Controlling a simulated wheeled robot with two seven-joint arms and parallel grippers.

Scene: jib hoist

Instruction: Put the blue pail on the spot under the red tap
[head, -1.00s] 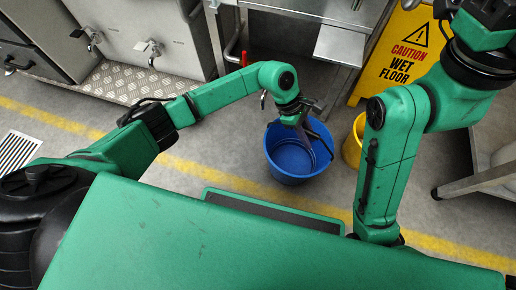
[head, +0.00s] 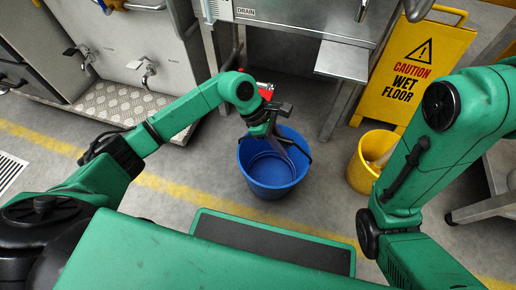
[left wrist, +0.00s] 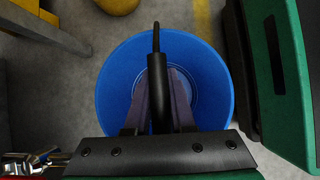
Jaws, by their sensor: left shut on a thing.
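The blue pail (head: 272,178) is below my left gripper (head: 277,122) in the head view. Its round opening also shows in the left wrist view (left wrist: 112,90). My left gripper (left wrist: 157,95) is shut on the pail's black handle grip, above the opening. The pail looks upright and empty; whether its base touches the floor I cannot tell. A red part (head: 267,90) shows just behind my left wrist, mostly hidden; I cannot tell whether it is the red tap. No spot is clearly visible. My right gripper is out of view.
A yellow bucket (head: 362,172) and a yellow wet floor sign (head: 418,65) stand to the right. Metal taps (head: 143,70) are on the steel cabinet at left, above a tread plate (head: 120,103). A steel sink unit (head: 343,60) stands behind. Floor left of the pail is clear.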

